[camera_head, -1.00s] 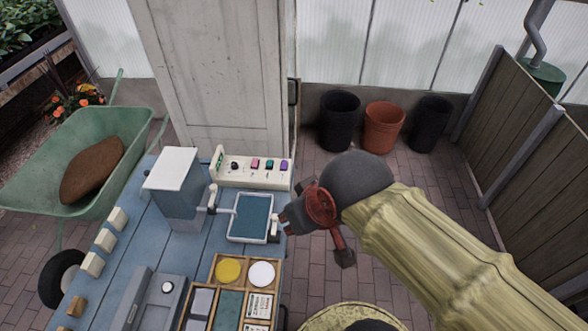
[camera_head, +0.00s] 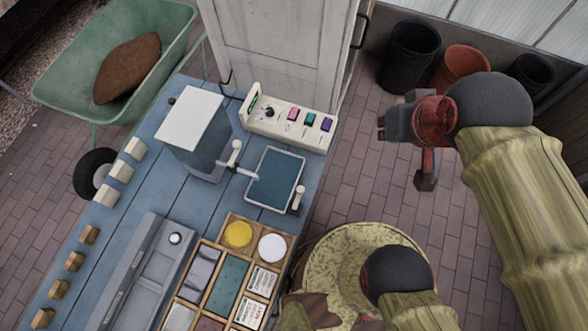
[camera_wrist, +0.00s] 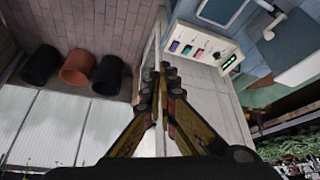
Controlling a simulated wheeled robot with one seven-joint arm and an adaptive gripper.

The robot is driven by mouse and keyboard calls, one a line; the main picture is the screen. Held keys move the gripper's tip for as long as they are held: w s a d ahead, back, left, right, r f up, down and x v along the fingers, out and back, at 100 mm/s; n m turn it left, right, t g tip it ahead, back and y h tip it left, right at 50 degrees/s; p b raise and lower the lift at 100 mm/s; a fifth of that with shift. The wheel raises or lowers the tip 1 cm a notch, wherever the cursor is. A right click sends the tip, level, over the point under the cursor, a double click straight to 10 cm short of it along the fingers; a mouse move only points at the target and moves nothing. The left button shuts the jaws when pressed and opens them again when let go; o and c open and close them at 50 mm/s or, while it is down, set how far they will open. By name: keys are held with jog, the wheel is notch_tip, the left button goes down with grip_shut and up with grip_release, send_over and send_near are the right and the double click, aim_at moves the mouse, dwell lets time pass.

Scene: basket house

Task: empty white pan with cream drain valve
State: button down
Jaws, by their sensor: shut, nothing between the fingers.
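The white pan (camera_head: 264,206) is a shallow tray with a blue-teal interior on the blue bench. I cannot tell whether that is liquid or the pan's floor. Its cream drain valve (camera_head: 298,200) stands at the right edge, near the bench edge. Part of the pan shows at the top of the wrist view (camera_wrist: 205,18). My gripper (camera_head: 384,122) is empty, right of the bench and apart from the pan and valve. In the wrist view its fingers (camera_wrist: 160,78) are close together.
A grey tank with white lid (camera_head: 193,120) and cream tap (camera_head: 235,153) stands left of the pan, its spout reaching the rim. A cream button panel (camera_head: 290,122) sits behind. A wooden divided tray (camera_head: 230,217) lies in front. Black and terracotta pots (camera_head: 461,68) stand beyond my gripper.

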aim_at(298, 198)
jog(key=w+a+f+n+g, duration=0.4)
jog(key=w+a+f, duration=0.35)
jog(key=a, duration=0.25)
jog(key=w+a+f+n+g+h, duration=0.1)
jog(key=a+f+n+g, duration=0.2)
jog(key=a+f, duration=0.9)
notch_tip(298, 198, down, 2)
jog(key=shift+w+a+f+n+g+h+b, duration=0.15)
jog(key=shift+a+n+g+h+b, duration=0.15)
jog(key=shift+n+h+b, duration=0.25)
jog(key=shift+y, duration=0.25)
jog(key=b+x, duration=0.2)
jog(key=x, duration=0.8)
jog(key=shift+d+f+b, duration=0.15)
jog(key=shift+f+b, duration=0.05)
jog(key=shift+b, duration=0.15)
jog(key=shift+s+d+f+b, duration=0.1)
jog(key=shift+s+d+b, duration=0.25)
jog(key=shift+s+d, duration=1)
jog(key=shift+s+a, duration=0.1)
jog(key=shift+s, duration=0.1)
